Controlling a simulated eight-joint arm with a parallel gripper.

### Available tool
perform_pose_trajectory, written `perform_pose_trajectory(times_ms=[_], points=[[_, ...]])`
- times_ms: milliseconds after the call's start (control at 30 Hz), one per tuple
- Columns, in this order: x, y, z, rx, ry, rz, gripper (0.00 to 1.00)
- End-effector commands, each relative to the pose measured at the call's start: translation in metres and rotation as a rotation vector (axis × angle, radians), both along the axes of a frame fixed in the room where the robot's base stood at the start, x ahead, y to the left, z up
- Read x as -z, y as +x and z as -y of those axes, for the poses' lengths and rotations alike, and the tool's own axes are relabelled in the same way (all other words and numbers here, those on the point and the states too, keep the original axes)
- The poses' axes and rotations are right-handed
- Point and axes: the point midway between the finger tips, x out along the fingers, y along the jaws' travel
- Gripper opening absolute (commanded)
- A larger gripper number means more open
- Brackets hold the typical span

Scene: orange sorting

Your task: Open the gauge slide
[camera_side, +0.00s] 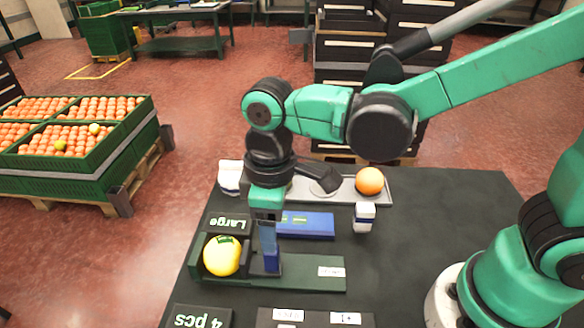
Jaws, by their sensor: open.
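The gauge (310,284) is a dark green base on the black table with a small white label. A dark blue upright piece, which looks like the gauge slide (271,262), stands just right of the fruit. My gripper (268,240) points down directly over this piece. Its fingers are at the piece and partly merge with it in the picture, so I cannot tell whether they touch it. My gripper is open.
A blue box (306,225) lies behind the gauge. A grey tray (295,190) with an orange (370,181) is at the back. A "4 pcs" block (203,318) is in front. The table's right middle is clear.

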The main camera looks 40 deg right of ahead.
Motion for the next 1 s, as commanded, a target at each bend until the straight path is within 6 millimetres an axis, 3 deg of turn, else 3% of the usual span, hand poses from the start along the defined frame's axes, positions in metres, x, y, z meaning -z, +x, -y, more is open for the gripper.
perform_pose_trajectory(times_ms=[133,600,933,967,1000], points=[[0.008,-0.002,-0.008,-0.038,-0.016,-0.026,0.61],[0.056,-0.002,-0.007,-0.036,-0.014,-0.024,0.61],[0.061,-0.002,-0.007,-0.035,-0.014,-0.024,0.61],[0.061,-0.002,-0.007,-0.035,-0.014,-0.024,0.58],[0.06,-0.002,-0.007,-0.035,-0.014,-0.024,0.46]])
